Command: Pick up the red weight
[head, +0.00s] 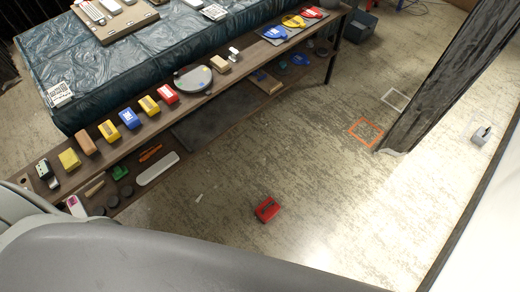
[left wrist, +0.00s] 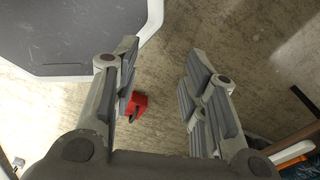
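A red weight (head: 267,209) with a dark top part lies on the floor, in front of the shelf in the head view. In the left wrist view the red weight (left wrist: 138,103) shows beside the left-hand finger, which partly hides it. My left gripper (left wrist: 162,58) is open, with nothing between its fingers. The weight appears beyond the fingers, apart from them, though the exact distance is hard to tell. My right gripper is in neither view.
A long wooden shelf (head: 225,85) carries several coloured blocks, including a red one (head: 168,94). An orange floor square (head: 366,131) and a dark pillar (head: 450,75) are to the right. A small grey object (head: 482,134) stands far right. Floor around the weight is clear.

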